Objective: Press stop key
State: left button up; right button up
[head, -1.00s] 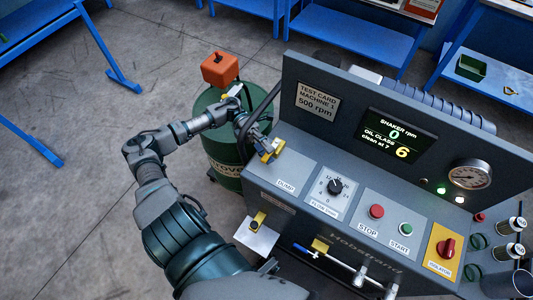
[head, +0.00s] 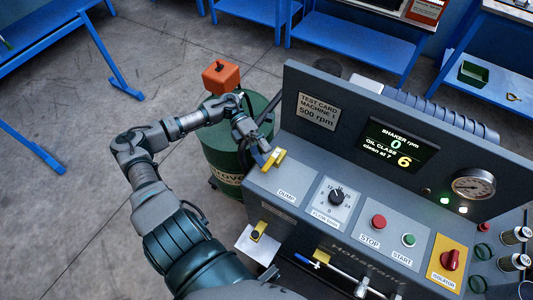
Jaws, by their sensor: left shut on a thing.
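The red stop key (head: 378,221) is a round button above the STOP label on the grey machine panel (head: 310,210). The green start button (head: 408,240) is to its right. My left gripper (head: 264,156) is at the panel's left end, beside the DUMP label. It is shut on the yellow dump handle (head: 277,157), well left of the stop key. The gripper's fingers are small and partly hidden by the handle. The display (head: 396,146) reads shaker rpm 0 and oil class 6, with "clean at 7". My right gripper is not in view.
A flow knob (head: 336,197) stands between the dump handle and the stop key. A red isolator switch (head: 450,260) is on yellow at the right. A green drum (head: 226,150) stands behind my left arm. Several jars are at the right edge.

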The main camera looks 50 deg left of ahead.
aim_at(379, 222)
jog(key=j, duration=0.55)
jog(key=j+z, duration=0.1)
jog(key=j, duration=0.45)
jog(key=k, duration=0.7)
